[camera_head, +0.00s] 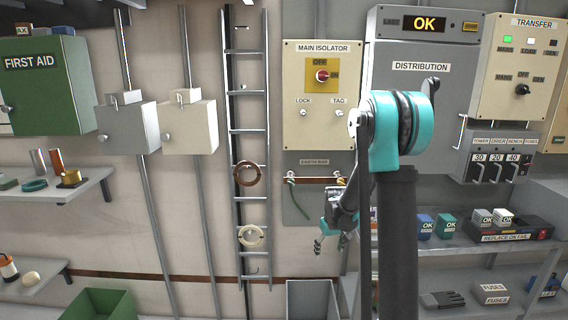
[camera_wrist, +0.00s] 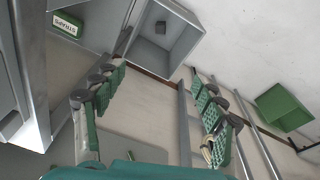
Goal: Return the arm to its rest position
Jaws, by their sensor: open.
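My gripper (camera_head: 335,228) hangs at the end of my folded arm, in front of the wall below the main isolator panel (camera_head: 322,95). In the wrist view my gripper (camera_wrist: 155,120) has its two green-padded fingers spread wide apart. Nothing is between the fingers. A teal joint of my arm stands tall in the head view and hides part of the distribution cabinet (camera_head: 420,100) and of the shelf behind it.
A grey open bin (camera_head: 310,300) stands below my gripper, and a green bin (camera_head: 100,305) is at lower left. A wall ladder (camera_head: 248,150) is left of my arm. Shelves with boxes (camera_head: 465,245) are on the right. The first aid cabinet (camera_head: 45,88) is far left.

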